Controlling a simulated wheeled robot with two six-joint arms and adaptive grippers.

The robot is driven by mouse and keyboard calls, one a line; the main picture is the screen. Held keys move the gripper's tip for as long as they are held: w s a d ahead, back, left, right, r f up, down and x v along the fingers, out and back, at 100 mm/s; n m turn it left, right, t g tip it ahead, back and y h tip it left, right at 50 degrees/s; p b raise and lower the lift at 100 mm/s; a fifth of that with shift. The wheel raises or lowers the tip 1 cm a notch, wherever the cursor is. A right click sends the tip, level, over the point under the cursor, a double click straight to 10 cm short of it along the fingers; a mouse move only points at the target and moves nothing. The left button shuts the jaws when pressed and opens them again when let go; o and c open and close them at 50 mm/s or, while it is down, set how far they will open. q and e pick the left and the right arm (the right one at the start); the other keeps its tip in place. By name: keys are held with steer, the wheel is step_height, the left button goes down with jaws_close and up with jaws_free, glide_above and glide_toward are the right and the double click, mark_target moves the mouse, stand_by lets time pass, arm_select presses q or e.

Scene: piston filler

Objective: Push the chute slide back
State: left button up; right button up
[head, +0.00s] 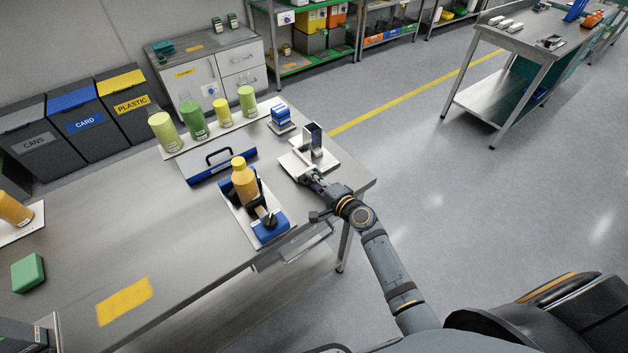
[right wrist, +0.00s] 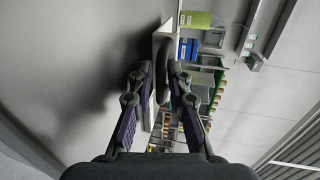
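A pale plate (head: 293,165) lies near the right end of the steel table. An upright metal block with a dark face (head: 313,135) stands on it; I cannot tell for sure which part is the chute slide. My right gripper (head: 309,177) is low at the plate's near edge. In the right wrist view its fingers (right wrist: 160,82) stand apart, with a dark rounded bar (right wrist: 164,72) and a pale panel (right wrist: 148,95) showing between or beyond them. Contact cannot be made out. My left gripper is not in view.
A yellow bottle (head: 244,182) stands on a blue-based stand (head: 270,231) left of my right gripper. A blue-edged case with a handle (head: 218,163), green and yellow containers (head: 193,120) and a blue stack (head: 281,117) are behind.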

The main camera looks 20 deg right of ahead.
mark_target(308, 162)
jaws_close()
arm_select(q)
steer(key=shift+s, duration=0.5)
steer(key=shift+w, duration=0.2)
arm_select(e)
steer(key=x, duration=0.2)
steer(key=r+b+x, duration=0.1)
steer(key=x, duration=0.3)
steer(key=shift+w+a+r+b, duration=0.15)
steer(key=shift+w+r+b, duration=0.1)
steer(key=shift+w+b, duration=0.15)
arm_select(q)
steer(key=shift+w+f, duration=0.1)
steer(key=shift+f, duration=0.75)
arm_select(e)
jaws_free()
